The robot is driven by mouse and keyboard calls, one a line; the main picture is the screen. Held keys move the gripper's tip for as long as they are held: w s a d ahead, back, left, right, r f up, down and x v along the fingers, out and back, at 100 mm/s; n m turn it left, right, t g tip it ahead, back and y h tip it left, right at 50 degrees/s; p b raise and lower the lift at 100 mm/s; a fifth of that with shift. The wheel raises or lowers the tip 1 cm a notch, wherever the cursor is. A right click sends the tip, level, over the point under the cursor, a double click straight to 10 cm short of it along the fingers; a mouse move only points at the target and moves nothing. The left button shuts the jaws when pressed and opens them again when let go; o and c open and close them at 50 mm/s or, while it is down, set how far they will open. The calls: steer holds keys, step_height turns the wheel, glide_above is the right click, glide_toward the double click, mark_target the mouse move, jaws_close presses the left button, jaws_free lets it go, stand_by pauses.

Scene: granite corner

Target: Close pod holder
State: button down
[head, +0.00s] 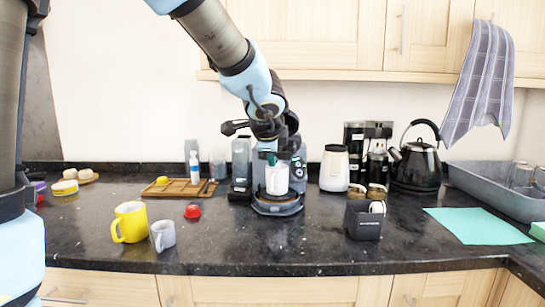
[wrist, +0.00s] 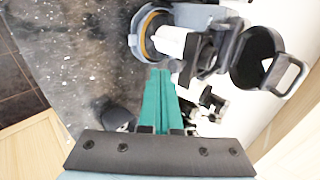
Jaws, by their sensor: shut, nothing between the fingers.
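The coffee machine (head: 277,205) stands in the middle of the counter, with a white mug (head: 277,179) on its round base. In the wrist view the machine (wrist: 205,50) lies sideways across the top, with the white mug (wrist: 171,41) at its left. A dark rounded part with a loop handle, seemingly the raised pod holder (wrist: 258,58), stands out at the machine's top end. My gripper (wrist: 160,75) has its teal fingers together and empty, pointing toward the machine. In the head view my gripper (head: 269,157) is at the machine's upper part, largely hidden by my wrist. Contact cannot be told.
A wooden tray (head: 178,188), yellow mug (head: 130,222), grey mug (head: 163,235) and red item (head: 192,211) are at left. A white canister (head: 334,168), dark bin (head: 364,221) and black kettle (head: 417,165) are at right. The counter in front is clear.

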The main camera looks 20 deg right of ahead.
steer(key=shift+w+d+r, duration=0.1)
steer(key=shift+w+d, duration=0.2)
steer(key=shift+w, duration=0.25)
steer(key=shift+w+d, duration=0.25)
steer(key=shift+w, duration=0.25)
steer(key=shift+w+p, duration=0.1)
steer(key=shift+p, duration=0.2)
steer(key=w+d, duration=0.1)
steer(key=w, duration=0.1)
steer(key=w+d+p, duration=0.1)
steer(key=w, duration=0.1)
steer(key=w+d, duration=0.2)
steer(key=shift+w, duration=0.3)
steer(key=shift+a, duration=0.1)
